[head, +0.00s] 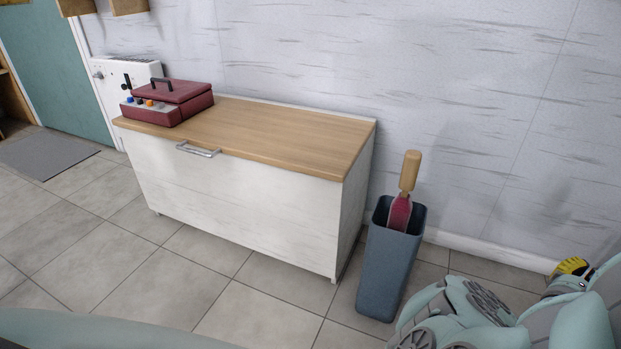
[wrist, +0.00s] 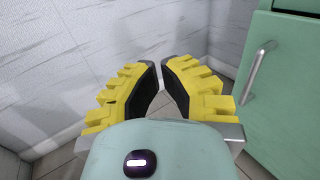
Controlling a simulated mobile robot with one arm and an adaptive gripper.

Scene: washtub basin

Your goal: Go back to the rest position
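My gripper (wrist: 161,64) has yellow ribbed fingers with black inner pads. In the wrist view its fingertips are nearly together with only a thin gap, and nothing is held between them. In the head view a yellow part of my gripper (head: 572,267) shows at the right edge, beside my pale green arm, near the wall's foot. Most of it is hidden there.
A white chest (head: 240,205) with a wooden top (head: 280,135) stands against the wall, bearing a red appliance (head: 170,100). A grey bin (head: 388,270) holds a wooden-handled tool (head: 408,185). A green cabinet (wrist: 285,90) with a metal handle is close right of my gripper.

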